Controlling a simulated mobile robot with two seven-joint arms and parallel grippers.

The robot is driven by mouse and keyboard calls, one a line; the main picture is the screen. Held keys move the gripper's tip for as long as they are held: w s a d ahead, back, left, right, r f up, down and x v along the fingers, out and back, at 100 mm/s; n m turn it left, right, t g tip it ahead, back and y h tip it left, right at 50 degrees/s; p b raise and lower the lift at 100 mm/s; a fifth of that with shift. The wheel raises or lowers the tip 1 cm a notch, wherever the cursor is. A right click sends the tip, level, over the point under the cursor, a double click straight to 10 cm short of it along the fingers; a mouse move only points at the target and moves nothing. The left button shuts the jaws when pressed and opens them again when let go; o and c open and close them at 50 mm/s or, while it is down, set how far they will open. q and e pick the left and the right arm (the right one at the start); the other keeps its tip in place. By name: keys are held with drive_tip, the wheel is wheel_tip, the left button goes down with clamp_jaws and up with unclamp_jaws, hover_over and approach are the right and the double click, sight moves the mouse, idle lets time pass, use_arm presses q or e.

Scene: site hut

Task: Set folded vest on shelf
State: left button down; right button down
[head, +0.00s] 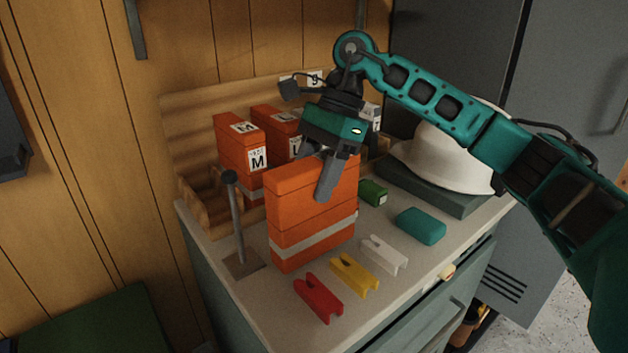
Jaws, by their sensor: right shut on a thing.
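The folded vest (312,222) is an orange upright block with a grey stripe near its bottom, at the middle of the countertop. My right gripper (318,172) comes down from above and is shut on its top edge. One finger shows on the near face; the other is mostly hidden. I cannot tell whether its bottom touches the counter. Behind it, a wooden shelf rack (192,110) holds orange vests, one labelled M (236,140) and one beside it (277,127). The held vest and gripper hide part of the rack. My left gripper is not in view.
A dark post on a square base (238,225) stands left of the held vest. Red (318,298), yellow (355,274) and white (384,255) clips lie in front. A teal block (420,226) and a white helmet (440,160) are to the right.

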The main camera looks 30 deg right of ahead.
drive_tip(key=shift+f, duration=0.4)
drive_tip(key=shift+f, duration=0.2)
drive_tip(key=shift+c, duration=2.1)
unclamp_jaws()
drive_tip(key=shift+r, duration=0.1)
